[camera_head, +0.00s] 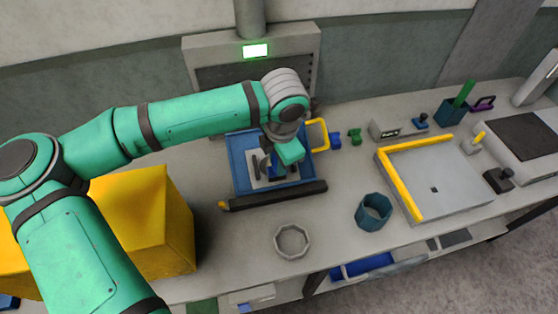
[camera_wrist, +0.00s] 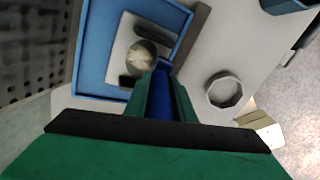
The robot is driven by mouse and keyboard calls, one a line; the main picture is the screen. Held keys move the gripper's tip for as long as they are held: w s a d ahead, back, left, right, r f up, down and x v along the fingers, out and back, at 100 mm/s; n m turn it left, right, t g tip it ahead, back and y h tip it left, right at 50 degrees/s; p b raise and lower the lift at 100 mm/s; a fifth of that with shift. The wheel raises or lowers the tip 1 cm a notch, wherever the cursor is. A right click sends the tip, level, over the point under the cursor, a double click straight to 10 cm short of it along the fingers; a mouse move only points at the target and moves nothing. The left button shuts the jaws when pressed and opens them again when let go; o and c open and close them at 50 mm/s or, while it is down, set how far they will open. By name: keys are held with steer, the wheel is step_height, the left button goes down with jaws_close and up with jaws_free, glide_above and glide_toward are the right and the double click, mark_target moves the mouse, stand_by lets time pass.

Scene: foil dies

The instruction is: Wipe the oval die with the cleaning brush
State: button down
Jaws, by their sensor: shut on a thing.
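My gripper (camera_head: 275,163) is over the blue tray (camera_head: 240,160) in the head view. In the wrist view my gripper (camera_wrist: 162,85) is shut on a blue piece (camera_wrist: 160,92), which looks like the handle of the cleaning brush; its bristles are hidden. A pale plate (camera_wrist: 122,45) lies in the tray. On it is a rounded, greyish-tan piece (camera_wrist: 142,54), probably the oval die, with dark blocks beside it. It is just beyond the fingertips; I cannot tell whether the brush touches it. In the head view the arm mostly covers the die.
A dark bar (camera_head: 270,196) lies along the tray's front. A grey ring (camera_head: 292,241) and a teal cup (camera_head: 373,211) stand in front. A yellow box (camera_head: 145,220) is at left, a yellow-edged board (camera_head: 445,180) at right. A grey machine (camera_head: 200,55) stands behind.

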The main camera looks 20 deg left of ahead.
steer(key=shift+w+a+f, duration=0.25)
steer(key=shift+w+f, duration=0.1)
steer(key=shift+f, duration=0.35)
stand_by(0.6)
steer(key=w+a+r, duration=0.3)
steer(key=w, duration=0.2)
steer(key=shift+w+a+r, duration=0.2)
steer(key=shift+a+r, duration=0.15)
stand_by(0.6)
steer(key=shift+s+d+f, duration=0.6)
steer(key=shift+s+f, duration=0.05)
steer(key=shift+s, duration=0.3)
steer(key=shift+s+d+f, duration=0.6)
steer(key=shift+s+d, duration=0.05)
steer(key=shift+s, duration=0.25)
steer(key=shift+s+d+f, duration=0.6)
steer(key=shift+s+f, duration=0.05)
steer(key=shift+s, duration=0.3)
steer(key=shift+s+d+r, duration=0.3)
steer(key=shift+s+r, duration=0.1)
steer(key=shift+r, duration=0.5)
steer(key=shift+s+d+r, duration=0.25)
steer(key=shift+s+r, duration=0.15)
steer(key=shift+r, duration=0.5)
steer(key=shift+s+d+r, duration=0.3)
steer(key=shift+s+r, duration=0.1)
steer(key=shift+r, duration=0.5)
steer(key=shift+r, duration=0.15)
